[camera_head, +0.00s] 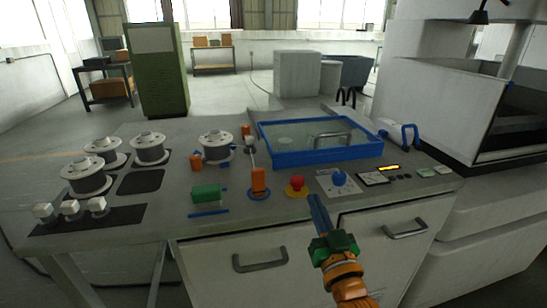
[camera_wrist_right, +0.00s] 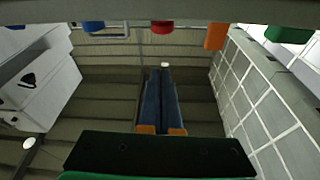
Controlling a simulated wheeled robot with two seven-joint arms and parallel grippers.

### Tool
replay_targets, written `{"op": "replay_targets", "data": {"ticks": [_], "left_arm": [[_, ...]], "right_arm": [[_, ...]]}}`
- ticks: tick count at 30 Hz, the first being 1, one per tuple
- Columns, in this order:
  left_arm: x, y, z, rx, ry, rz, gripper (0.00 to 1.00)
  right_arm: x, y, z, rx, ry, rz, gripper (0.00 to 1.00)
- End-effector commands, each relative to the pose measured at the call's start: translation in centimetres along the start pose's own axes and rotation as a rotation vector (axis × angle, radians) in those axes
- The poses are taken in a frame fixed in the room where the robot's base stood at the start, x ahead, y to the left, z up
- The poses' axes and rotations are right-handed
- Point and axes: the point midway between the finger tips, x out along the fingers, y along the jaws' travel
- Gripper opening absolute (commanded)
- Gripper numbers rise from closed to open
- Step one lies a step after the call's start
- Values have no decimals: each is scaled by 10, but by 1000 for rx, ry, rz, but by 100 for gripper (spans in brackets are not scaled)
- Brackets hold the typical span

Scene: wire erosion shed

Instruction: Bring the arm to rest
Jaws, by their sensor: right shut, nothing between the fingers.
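My right gripper (camera_head: 316,203) has blue fingers, a green body and an orange wrist. It is in front of the grey workbench (camera_head: 130,225), near its front edge and above the drawer fronts in the head view. In the right wrist view, the two blue fingers of the right gripper (camera_wrist_right: 160,80) lie side by side, shut and empty. My left arm and gripper are out of view.
Near the gripper are a red button (camera_head: 297,183), a blue knob (camera_head: 339,178) and an orange lever (camera_head: 259,180). A blue-framed lid (camera_head: 290,158) lies behind. Two drawer handles (camera_head: 260,265) jut out from the front. Metal spools (camera_head: 87,177) stand at left.

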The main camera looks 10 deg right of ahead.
Motion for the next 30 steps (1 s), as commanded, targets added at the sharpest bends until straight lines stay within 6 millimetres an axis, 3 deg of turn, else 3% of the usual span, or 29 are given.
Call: {"op": "replay_targets", "data": {"ticks": [2, 4, 6, 9, 15, 20, 26, 30], "left_arm": [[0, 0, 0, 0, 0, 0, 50], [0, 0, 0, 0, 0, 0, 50], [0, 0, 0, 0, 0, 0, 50], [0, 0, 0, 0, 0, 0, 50], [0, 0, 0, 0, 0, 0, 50], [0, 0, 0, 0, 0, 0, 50], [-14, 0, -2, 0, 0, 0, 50], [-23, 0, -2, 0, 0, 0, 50]], "right_arm": [[-15, -2, 31, -18, -135, -13, 0], [-44, -5, 76, -45, -350, -31, 0], [-84, -6, 118, -73, -573, -45, 0], [-140, -5, 156, -105, -831, -58, 0], [-241, 1, 191, -156, -1229, -68, 0], [-317, 7, 194, -193, -1504, -69, 0], [-322, 10, 251, -192, -1543, -73, 0], [-340, 13, 292, -194, -1575, -80, 0]]}}
